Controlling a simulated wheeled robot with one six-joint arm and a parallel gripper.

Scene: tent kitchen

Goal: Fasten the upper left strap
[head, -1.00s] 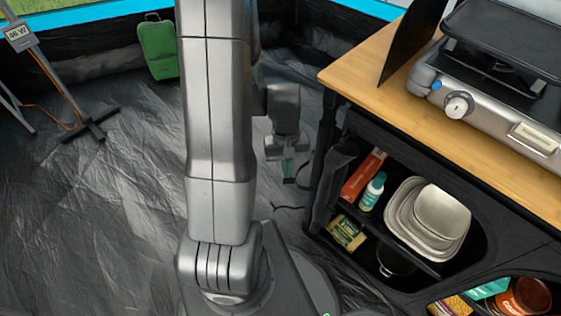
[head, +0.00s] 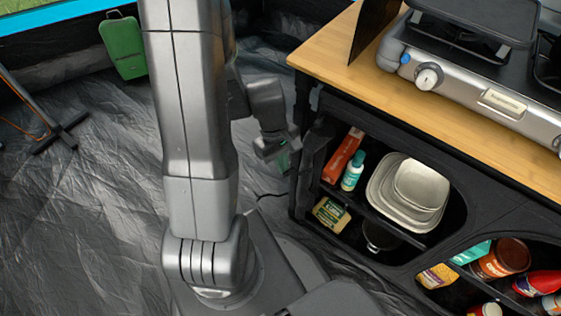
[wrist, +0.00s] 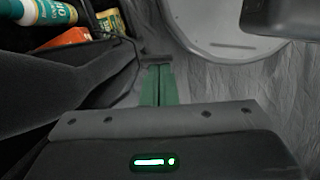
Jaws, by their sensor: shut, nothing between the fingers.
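My gripper (head: 283,163) is low beside the left front edge of the black fabric cabinet (head: 475,190). Its green fingers (wrist: 158,85) are together and empty in the wrist view. A dark rolled or bunched flap (head: 316,152) hangs at the left side of the cabinet opening, just right of my gripper with a small gap. Dark fabric, which looks like this flap, fills the left of the wrist view (wrist: 75,75). I cannot pick out the upper left strap for sure; a small dark piece (wrist: 157,59) shows at the fingertips, but what it is stays unclear.
The wooden top (head: 340,62) with a stove (head: 480,70) overhangs above. Tent floor (head: 90,200) is open to the left. A green case (head: 124,47) stands behind.

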